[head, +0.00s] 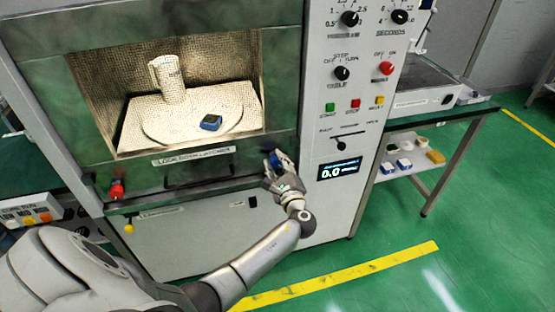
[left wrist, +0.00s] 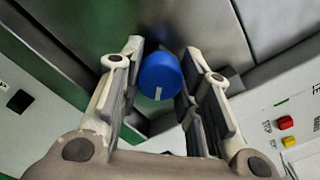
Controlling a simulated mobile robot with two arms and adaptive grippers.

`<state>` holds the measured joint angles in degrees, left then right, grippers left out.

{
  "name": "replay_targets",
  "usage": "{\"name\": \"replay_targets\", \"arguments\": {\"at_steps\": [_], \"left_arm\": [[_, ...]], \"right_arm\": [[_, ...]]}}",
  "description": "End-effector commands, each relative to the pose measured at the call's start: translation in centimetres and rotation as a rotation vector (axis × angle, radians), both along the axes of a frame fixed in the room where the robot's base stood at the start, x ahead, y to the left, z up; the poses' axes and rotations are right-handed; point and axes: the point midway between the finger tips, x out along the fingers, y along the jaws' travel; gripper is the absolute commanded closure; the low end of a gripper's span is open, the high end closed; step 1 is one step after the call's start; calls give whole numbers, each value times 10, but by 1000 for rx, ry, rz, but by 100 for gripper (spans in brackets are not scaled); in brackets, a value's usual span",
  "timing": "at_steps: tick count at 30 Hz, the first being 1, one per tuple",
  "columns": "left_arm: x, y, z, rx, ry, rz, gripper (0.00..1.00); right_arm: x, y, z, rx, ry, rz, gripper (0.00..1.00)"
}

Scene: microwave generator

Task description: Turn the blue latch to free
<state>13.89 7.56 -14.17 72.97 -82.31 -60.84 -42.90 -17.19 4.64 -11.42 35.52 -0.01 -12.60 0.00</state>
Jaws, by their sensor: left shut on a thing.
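The blue latch (left wrist: 159,72) is a round blue knob with a short white mark near its lower edge in the left wrist view. It sits on the grey front of the microwave generator, at the lower right of the chamber opening. My left gripper (left wrist: 161,60) has one finger on each side of the latch and is shut on it. In the head view, the left gripper (head: 276,170) reaches the cabinet front and partly hides the blue latch (head: 277,158). My right gripper is not in view.
A red knob (head: 117,189) is at the lower left. The control panel (head: 349,110) with dials and buttons stands right of the latch. Green floor lies open in front.

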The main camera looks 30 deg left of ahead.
Motion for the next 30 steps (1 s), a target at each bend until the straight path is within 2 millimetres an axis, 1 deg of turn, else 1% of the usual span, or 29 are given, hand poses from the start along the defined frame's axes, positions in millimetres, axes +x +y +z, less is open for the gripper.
{"name": "replay_targets", "arguments": {"at_steps": [1, 3, 13, 30], "left_arm": [[0, 0, 2, 24, 28, 0, 92], [0, 0, 2, 55, 64, 0, 92], [0, 0, 1, 149, 175, -1, 92], [0, 0, 0, 172, 203, -1, 92]], "right_arm": [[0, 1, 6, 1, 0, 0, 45], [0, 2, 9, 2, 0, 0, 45], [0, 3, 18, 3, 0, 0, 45], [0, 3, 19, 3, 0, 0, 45]]}}
